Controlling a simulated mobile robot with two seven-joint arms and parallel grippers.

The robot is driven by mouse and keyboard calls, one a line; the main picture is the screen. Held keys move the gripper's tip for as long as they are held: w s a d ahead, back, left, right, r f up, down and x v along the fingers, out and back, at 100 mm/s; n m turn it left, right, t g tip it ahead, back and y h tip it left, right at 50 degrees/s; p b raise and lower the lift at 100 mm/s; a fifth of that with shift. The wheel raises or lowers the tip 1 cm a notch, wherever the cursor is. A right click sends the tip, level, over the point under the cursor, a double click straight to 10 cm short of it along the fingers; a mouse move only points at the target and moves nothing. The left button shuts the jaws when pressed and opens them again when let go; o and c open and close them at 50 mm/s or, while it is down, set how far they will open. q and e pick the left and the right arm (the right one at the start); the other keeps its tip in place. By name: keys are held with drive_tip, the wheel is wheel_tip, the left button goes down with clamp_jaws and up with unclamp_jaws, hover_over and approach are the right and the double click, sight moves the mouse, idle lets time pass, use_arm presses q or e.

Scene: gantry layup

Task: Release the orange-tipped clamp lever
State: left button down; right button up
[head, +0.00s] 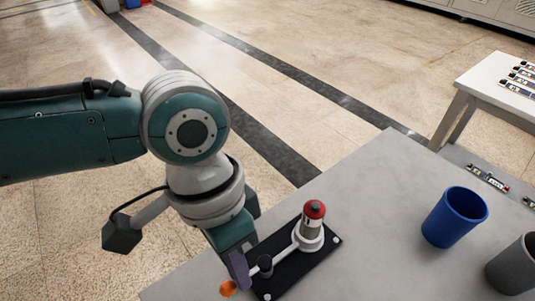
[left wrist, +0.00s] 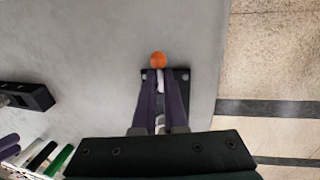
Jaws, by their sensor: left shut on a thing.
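The clamp lever is a pale bar with an orange tip (head: 228,288) at the table's near edge in the head view. It runs from a post with a red cap (head: 315,209) on a black base plate (head: 318,258). My left gripper (head: 240,283) reaches down over the lever beside the orange tip. In the left wrist view its two purple fingers (left wrist: 160,85) are shut on the lever just behind the orange ball (left wrist: 157,60). The fingers hide part of the lever and plate. My right gripper is in neither view.
A blue cup (head: 453,217) and a grey cup (head: 514,265) stand on the grey table (head: 375,185) to the right. A side table (head: 490,80) with several small parts is at the upper right. A dark block (left wrist: 38,97) lies left in the wrist view.

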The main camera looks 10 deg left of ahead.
use_arm(q)
drive_tip(key=c, duration=1)
unclamp_jaws()
drive_tip(key=r, duration=0.3)
drive_tip(key=a+r+p, duration=0.1)
drive_tip(key=r, duration=0.2)
drive_tip(key=w+r+p, duration=0.1)
drive_tip(key=r, duration=0.2)
drive_tip(key=shift+w+a+r, duration=0.1)
drive_tip(key=shift+a+r, duration=0.15)
drive_tip(key=shift+r, duration=0.15)
